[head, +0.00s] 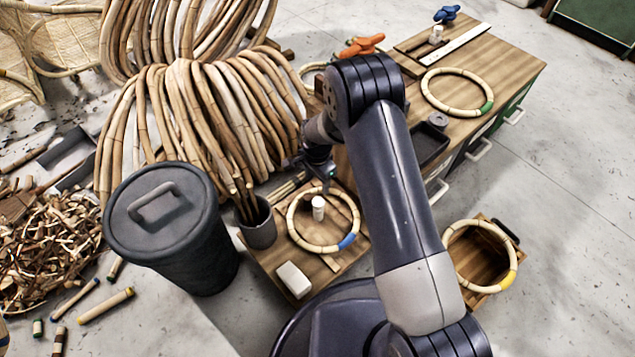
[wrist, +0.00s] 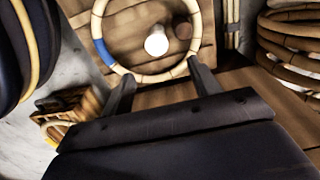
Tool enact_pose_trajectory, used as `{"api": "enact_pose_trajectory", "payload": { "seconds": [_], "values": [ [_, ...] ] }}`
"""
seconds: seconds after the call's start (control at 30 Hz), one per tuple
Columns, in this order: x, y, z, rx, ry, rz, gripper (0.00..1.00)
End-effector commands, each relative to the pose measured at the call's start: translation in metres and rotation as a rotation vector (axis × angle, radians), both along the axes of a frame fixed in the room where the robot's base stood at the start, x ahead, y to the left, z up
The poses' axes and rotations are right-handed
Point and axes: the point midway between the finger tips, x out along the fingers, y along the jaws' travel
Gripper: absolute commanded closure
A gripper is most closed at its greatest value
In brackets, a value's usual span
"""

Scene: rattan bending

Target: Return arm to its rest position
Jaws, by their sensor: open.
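My arm reaches across the middle of the head view, and my gripper (head: 322,172) is above the low wooden table (head: 340,262). In the wrist view my gripper (wrist: 161,70) has its two fingers apart, with nothing seen held between them. A rattan ring with a blue band (head: 302,239) lies on that table around a white peg (head: 318,207). The ring also shows just beyond the fingertips in the wrist view (wrist: 103,52), with the white peg (wrist: 156,42) inside it. I cannot tell how high the fingers are above the ring.
Large rattan coils (head: 190,110) rise behind. A workbench (head: 500,65) with a green-banded ring (head: 458,112) is at right. A yellow-banded ring (head: 506,280) rests at a wooden crate.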

Motion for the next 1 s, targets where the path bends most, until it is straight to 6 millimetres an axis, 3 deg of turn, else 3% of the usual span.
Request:
{"api": "enact_pose_trajectory", "payload": {
  "seconds": [0.3, 0.47, 1.0],
  "values": [
    [0.0, 0.0, 0.0, -0.001, 0.001, 0.0, 0.42],
    [-0.001, 0.0, -0.012, -0.001, 0.003, 0.0, 0.42],
    [-0.002, -0.001, -0.109, -0.003, 0.006, -0.001, 0.42]
  ]
}}
